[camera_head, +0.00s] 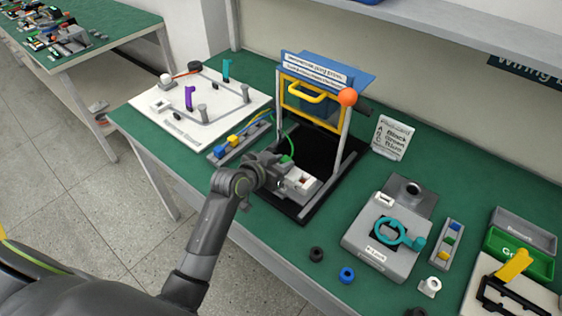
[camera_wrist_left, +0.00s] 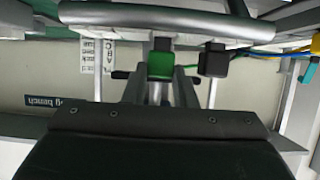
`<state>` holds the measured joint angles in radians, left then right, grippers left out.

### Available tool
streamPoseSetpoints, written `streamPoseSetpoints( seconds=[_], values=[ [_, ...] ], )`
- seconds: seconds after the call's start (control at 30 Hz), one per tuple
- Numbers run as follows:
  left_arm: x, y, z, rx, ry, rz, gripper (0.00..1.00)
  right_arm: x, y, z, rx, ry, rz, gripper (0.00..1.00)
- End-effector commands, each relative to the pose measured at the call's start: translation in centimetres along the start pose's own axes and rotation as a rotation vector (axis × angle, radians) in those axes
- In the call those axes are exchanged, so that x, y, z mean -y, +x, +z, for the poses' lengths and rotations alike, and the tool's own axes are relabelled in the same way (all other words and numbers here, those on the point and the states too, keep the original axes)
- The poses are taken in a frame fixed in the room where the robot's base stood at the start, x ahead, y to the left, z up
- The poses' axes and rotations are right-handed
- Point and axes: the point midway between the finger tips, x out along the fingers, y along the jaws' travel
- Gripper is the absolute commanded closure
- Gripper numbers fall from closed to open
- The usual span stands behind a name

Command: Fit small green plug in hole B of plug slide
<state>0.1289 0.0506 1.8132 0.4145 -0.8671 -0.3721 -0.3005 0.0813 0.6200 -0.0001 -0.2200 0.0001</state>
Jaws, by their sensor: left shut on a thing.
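My left gripper (camera_head: 277,161) reaches in from the left over the black-based stand. In the left wrist view a small green plug (camera_wrist_left: 160,66) sits between the fingers (camera_wrist_left: 160,92), which are shut on it. In the head view a green lead (camera_head: 289,148) curves beside the gripper. A light grey block (camera_head: 300,182) on the stand's base sits just right of the gripper and may be the plug slide. Its holes cannot be made out, and whether the plug touches it is unclear. My right gripper is out of view.
A grey strip with blue and yellow plugs (camera_head: 235,141) lies left of the stand. A lever with an orange knob (camera_head: 347,97) rises at the stand's right. A card (camera_head: 392,138) lists A, B and C with colours. A grey fixture (camera_head: 378,262) stands to the right.

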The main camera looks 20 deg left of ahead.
Motion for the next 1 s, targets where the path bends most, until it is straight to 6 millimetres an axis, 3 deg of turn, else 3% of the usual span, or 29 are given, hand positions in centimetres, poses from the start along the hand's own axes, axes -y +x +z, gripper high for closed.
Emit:
streamPoseSetpoints(
  seconds=[0.23, 0.27, 0.43, 0.77, 1.0],
  values=[
    [0.0, 0.3, 0.5, 0.000, 0.000, 0.000, 0.97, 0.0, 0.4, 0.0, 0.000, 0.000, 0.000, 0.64],
    [0.0, 0.2, 0.5, 0.000, 0.000, 0.000, 0.72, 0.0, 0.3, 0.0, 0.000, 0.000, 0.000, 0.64],
    [0.0, 0.2, 0.4, 0.000, 0.000, 0.000, 0.50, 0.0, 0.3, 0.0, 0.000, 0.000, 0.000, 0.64],
    [0.0, 0.0, 0.5, 0.000, 0.000, 0.000, 0.50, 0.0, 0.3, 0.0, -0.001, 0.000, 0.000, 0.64],
    [0.0, -2.6, 0.5, 0.001, 0.002, -0.001, 0.50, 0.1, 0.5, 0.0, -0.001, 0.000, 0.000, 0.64]
  ],
)
